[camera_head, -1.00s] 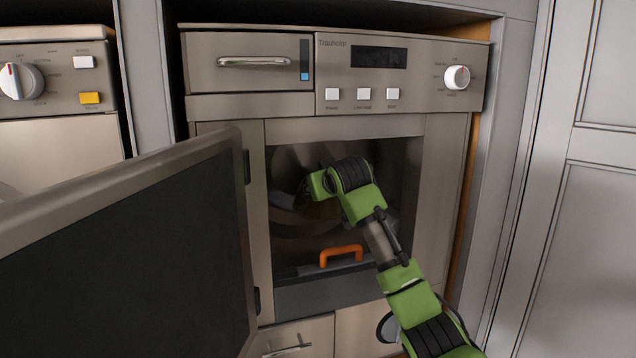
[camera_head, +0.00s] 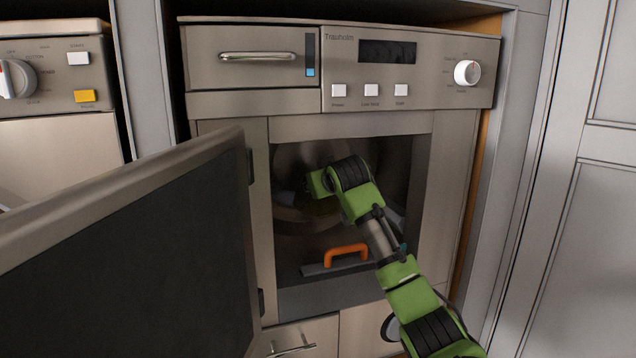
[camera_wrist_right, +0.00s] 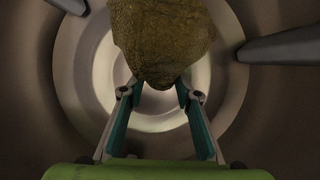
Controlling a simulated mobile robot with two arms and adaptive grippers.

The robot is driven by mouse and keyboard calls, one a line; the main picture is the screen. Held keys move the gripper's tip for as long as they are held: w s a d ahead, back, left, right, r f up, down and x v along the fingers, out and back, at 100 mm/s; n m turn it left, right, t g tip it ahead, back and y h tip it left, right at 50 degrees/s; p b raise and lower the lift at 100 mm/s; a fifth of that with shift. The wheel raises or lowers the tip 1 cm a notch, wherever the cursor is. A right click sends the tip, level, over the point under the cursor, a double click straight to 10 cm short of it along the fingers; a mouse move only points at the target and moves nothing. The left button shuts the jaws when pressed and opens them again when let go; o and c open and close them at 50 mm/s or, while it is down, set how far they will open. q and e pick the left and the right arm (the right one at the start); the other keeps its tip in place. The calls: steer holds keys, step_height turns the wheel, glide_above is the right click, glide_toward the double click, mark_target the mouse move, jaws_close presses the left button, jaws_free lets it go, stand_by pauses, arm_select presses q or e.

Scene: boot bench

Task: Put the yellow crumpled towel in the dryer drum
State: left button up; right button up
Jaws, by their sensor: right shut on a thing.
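The yellow crumpled towel (camera_wrist_right: 160,35) shows as a dark yellow lump in the right wrist view, inside the dim drum. My right gripper (camera_wrist_right: 158,92) is shut on its lower end, with the fingers on either side. In the head view my right arm reaches through the open doorway into the dryer drum (camera_head: 292,165); its wrist hides the fingers and most of the towel. The drum's pale round back wall (camera_wrist_right: 105,75) lies behind the towel in the wrist view. My left gripper is not in view.
The dryer door (camera_head: 130,250) stands open at the left. An orange handle (camera_head: 346,250) is at the bottom of the doorway, just below my right arm. Drum paddles (camera_wrist_right: 285,46) stick inward. A second appliance (camera_head: 60,120) stands at the far left.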

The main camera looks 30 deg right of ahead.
mark_target(320, 201)
steer(key=shift+f+b, duration=1)
steer(key=shift+f, duration=1.45)
steer(key=o, duration=1.3)
steer(key=shift+f, duration=0.15)
steer(key=shift+s, duration=0.1)
steer(key=v, duration=1.2)
